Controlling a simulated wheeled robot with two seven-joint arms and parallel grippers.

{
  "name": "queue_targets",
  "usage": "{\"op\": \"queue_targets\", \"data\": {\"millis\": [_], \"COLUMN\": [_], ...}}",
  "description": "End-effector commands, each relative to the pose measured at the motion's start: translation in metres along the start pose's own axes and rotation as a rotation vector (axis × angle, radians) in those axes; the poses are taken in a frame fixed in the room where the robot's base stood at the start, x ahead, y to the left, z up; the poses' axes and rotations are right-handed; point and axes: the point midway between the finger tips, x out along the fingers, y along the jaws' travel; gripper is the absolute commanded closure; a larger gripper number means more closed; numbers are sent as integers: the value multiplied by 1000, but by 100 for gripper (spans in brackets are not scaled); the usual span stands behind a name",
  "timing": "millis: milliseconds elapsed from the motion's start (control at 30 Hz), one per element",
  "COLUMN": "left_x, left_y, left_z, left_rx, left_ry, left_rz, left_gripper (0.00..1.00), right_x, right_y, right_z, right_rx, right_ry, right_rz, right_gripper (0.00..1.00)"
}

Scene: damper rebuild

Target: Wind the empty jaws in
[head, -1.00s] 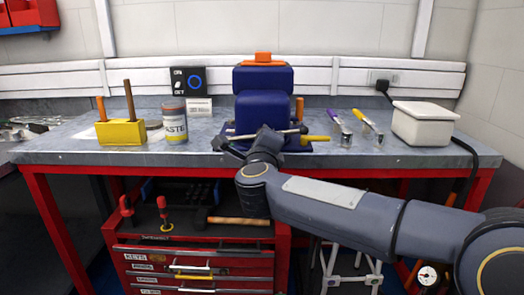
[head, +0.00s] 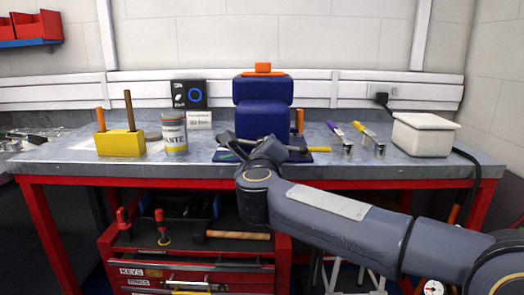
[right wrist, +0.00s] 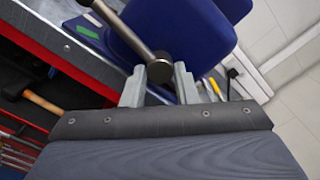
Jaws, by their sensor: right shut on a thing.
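The blue vise (head: 262,92) stands at the middle of the bench's front edge, with an orange piece on top. It fills the upper middle of the right wrist view (right wrist: 190,30). My right gripper (head: 243,147) is in front of the vise, low on its left side. In the right wrist view its two fingers (right wrist: 159,86) are shut on the grey metal vise handle (right wrist: 125,32), near its dark round end. The gap between the vise jaws cannot be made out. My left gripper is not in view.
On the bench (head: 400,172) a yellow block with tools (head: 120,143) and a paste tin (head: 174,135) stand left. A red tool cart (head: 190,262) holding a hammer is below.

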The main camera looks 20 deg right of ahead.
Motion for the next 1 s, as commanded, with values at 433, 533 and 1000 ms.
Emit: {"op": "queue_targets", "data": {"millis": [433,533,1000], "left_x": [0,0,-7], "left_y": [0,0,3], "left_z": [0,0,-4], "left_rx": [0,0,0], "left_ry": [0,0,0], "left_rz": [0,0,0], "left_gripper": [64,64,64], "right_x": [-1,-3,-71], "right_y": [3,2,2], "right_z": [0,0,0], "right_rx": [-3,-3,-2], "right_ry": [0,0,-1], "right_rz": [6,4,7], "right_gripper": [51,51,51]}}
